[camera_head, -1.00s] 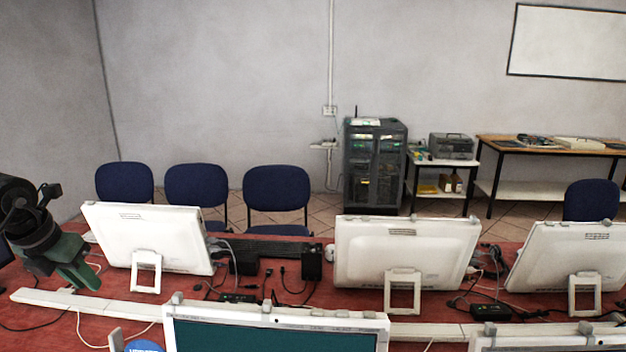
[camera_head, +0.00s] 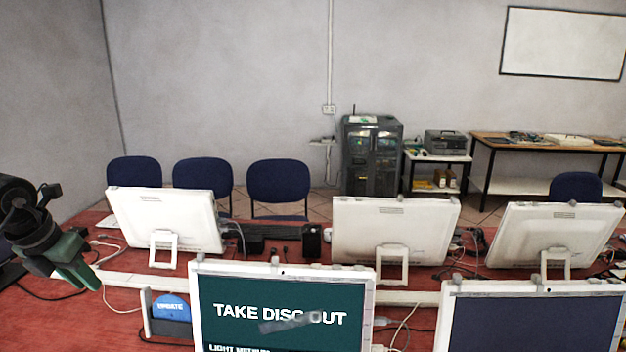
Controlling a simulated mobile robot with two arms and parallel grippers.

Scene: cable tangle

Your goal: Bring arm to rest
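My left gripper (camera_head: 88,280) is at the left edge of the head view, dark with green fingers pointing down and to the right. It is over the left part of the red table (camera_head: 60,312), near the white cable duct. I see nothing held in it, but the gap between its fingers does not show clearly. My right gripper is out of view. A near monitor (camera_head: 284,315) reads "TAKE DISC OUT" on a dark green screen. Loose cables (camera_head: 405,330) lie on the table beside it.
White monitors stand across the table, at left (camera_head: 165,220), middle (camera_head: 393,232) and right (camera_head: 553,236). Another near monitor (camera_head: 535,318) has a dark screen. Blue chairs (camera_head: 278,182) and a dark cabinet (camera_head: 371,157) are beyond.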

